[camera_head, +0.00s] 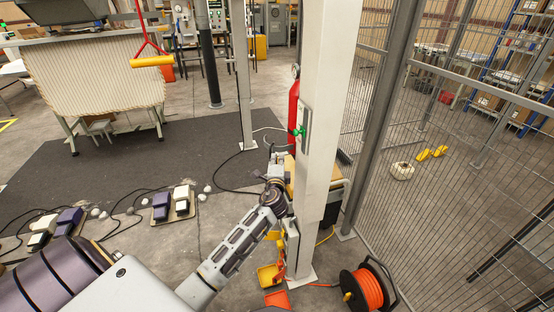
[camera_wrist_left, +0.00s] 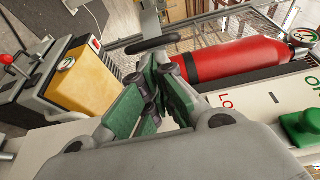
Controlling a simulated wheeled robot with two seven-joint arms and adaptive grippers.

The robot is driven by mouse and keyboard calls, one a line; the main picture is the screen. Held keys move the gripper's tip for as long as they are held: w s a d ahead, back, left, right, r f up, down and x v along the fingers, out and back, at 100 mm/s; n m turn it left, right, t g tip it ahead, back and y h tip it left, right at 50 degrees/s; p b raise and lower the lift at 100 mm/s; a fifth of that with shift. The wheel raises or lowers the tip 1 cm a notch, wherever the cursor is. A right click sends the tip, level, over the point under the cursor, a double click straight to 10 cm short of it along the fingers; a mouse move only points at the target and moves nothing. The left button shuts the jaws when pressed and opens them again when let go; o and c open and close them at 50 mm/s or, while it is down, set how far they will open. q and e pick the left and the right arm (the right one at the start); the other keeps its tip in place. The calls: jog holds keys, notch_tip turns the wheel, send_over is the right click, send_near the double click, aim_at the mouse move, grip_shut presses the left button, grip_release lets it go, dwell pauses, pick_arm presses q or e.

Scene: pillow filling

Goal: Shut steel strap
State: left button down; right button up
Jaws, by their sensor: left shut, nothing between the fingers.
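My left arm reaches up to the white post (camera_head: 325,100), with its left gripper (camera_head: 277,160) beside the post's left face. In the left wrist view the green-padded fingers of the left gripper (camera_wrist_left: 160,85) are together, with nothing seen between them. A red fire extinguisher (camera_head: 293,112) is behind the post's left edge. It also shows in the left wrist view (camera_wrist_left: 240,60), just beyond the fingers, with a dark curved part (camera_wrist_left: 152,44) near its end. I cannot make out a steel strap for certain. My right gripper is in neither view.
A green button (camera_head: 299,132) is on the post, near the gripper. A yellow box (camera_wrist_left: 80,80) stands left of the fingers in the wrist view. An orange cable reel (camera_head: 368,290) is on the floor, and a mesh fence (camera_head: 450,130) closes the right side.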

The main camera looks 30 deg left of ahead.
pick_arm(q)
jog(key=shift+a, duration=0.25)
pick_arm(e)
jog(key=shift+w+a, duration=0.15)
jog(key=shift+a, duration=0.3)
pick_arm(q)
jog(key=shift+a+h, duration=0.3)
jog(key=shift+h, duration=0.1)
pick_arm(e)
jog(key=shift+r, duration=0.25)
